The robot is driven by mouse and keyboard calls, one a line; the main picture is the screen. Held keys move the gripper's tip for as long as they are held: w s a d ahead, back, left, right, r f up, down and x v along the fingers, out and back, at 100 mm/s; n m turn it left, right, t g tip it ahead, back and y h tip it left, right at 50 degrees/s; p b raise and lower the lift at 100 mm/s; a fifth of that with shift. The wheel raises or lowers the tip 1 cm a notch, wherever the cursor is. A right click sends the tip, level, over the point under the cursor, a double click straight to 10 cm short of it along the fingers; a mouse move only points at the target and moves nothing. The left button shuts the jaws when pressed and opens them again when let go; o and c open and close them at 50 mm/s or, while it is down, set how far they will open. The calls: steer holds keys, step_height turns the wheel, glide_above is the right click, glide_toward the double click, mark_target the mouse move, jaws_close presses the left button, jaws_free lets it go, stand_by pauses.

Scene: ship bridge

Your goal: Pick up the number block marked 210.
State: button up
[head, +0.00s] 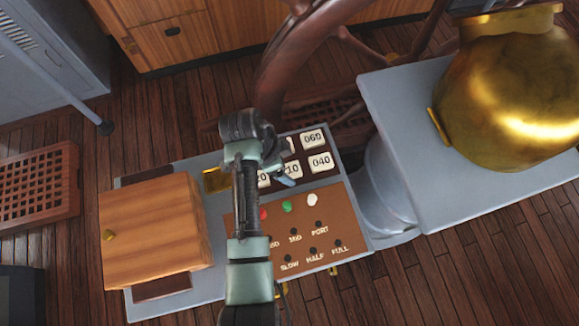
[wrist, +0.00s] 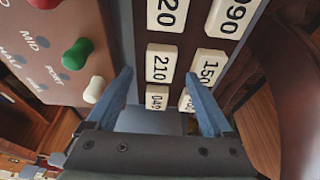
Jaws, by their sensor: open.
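The number block marked 210 (wrist: 161,64) is a white block with black digits, lying in a dark tray of several such blocks. In the wrist view it appears between and just beyond my two blue fingertips; I cannot tell the height gap. In the head view the 210 block (head: 293,169) is partly hidden by my gripper (head: 285,180), so only "10" shows. My gripper (wrist: 159,76) is open, with nothing held between its fingers.
Blocks 040 (head: 320,162) and 060 (head: 312,139) lie close by, as does 150 (wrist: 207,68). A brown panel (head: 335,205) with red, green and white knobs adjoins the tray. A wooden box (head: 150,235) stands left. A ship's wheel (head: 285,60) rises behind; a brass vessel (head: 510,100) stands right.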

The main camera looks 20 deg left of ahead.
mark_target(290, 171)
steer(key=shift+x, duration=1.45)
jaws_close()
